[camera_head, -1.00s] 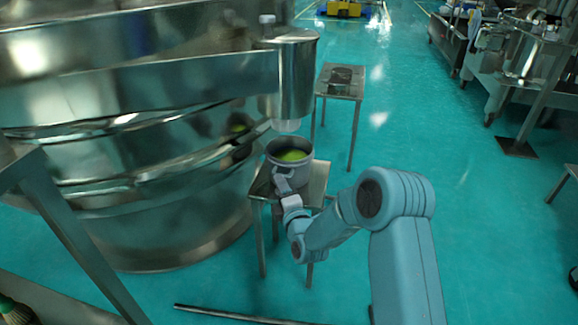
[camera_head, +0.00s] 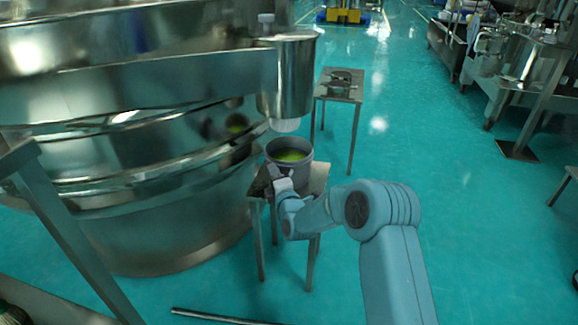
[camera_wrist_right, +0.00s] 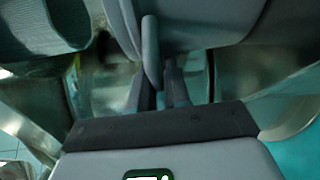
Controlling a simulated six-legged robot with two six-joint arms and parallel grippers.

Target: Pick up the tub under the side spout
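The tub (camera_head: 289,168) is a grey round pot holding yellow-green material. It stands upright on a small metal stand (camera_head: 318,181), below the side spout (camera_head: 286,125) of the sieve. My right gripper (camera_head: 274,177) is at the near left side of the tub, by its handle. In the right wrist view, the tub's grey wall (camera_wrist_right: 195,22) fills the top and its handle (camera_wrist_right: 150,52) hangs down over the fingers. The two dark fingers of my right gripper (camera_wrist_right: 160,85) show a gap between them; the handle overlaps the left one. My left gripper is not in view.
The large steel sieve (camera_head: 150,175) fills the left. A second metal stand (camera_head: 340,88) is behind the tub. Steel benches (camera_head: 520,75) stand at the far right, and a metal bar (camera_head: 225,317) lies low at the front. The floor between is clear.

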